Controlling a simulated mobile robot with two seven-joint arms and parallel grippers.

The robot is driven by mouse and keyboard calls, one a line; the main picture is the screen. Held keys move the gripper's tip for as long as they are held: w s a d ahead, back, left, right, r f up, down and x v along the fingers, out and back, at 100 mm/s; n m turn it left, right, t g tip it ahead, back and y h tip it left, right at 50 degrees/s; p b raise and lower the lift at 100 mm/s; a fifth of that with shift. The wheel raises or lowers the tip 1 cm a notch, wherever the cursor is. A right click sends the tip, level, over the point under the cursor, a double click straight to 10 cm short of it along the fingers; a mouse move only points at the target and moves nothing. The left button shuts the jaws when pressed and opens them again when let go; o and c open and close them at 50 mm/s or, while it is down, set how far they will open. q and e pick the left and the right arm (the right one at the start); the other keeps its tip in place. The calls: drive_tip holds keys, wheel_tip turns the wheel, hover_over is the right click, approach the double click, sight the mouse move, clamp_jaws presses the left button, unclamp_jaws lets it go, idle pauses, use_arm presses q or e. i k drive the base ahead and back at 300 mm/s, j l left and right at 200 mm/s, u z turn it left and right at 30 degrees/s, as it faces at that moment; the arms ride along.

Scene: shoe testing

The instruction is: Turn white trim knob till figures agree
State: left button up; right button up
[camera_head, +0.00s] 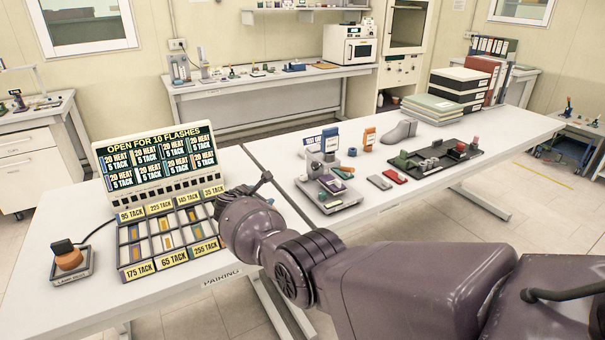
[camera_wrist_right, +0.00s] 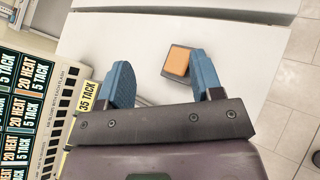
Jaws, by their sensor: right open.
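My right gripper (camera_head: 264,183) reaches in from the lower right and hangs over the near table, just right of the display board (camera_head: 160,160). In the right wrist view its two blue fingers (camera_wrist_right: 160,85) are apart with nothing gripped. Beyond the fingertips an orange block on a dark base (camera_wrist_right: 177,62) lies on the white table, close to the right finger. The board reads "OPEN FOR 10 FLASHES" above repeated "20 HEAT 5 TACK" panels. I cannot make out a white trim knob for certain. My left gripper is not in view.
A labelled rack (camera_head: 128,256) with TACK tags stands before the board. An orange dome with a black top (camera_head: 69,260) sits in a small tray at left. A grey instrument base (camera_head: 330,203), bottles, a dark tray (camera_head: 436,160) and binders occupy the right table.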

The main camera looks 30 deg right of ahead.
sight(304, 176)
drive_tip(key=i+l, duration=0.15)
drive_tip(key=l, duration=0.25)
drive_tip(key=i+l, duration=0.15)
drive_tip(key=l, duration=0.2)
drive_tip(key=i+l, duration=0.15)
drive_tip(key=l, duration=0.25)
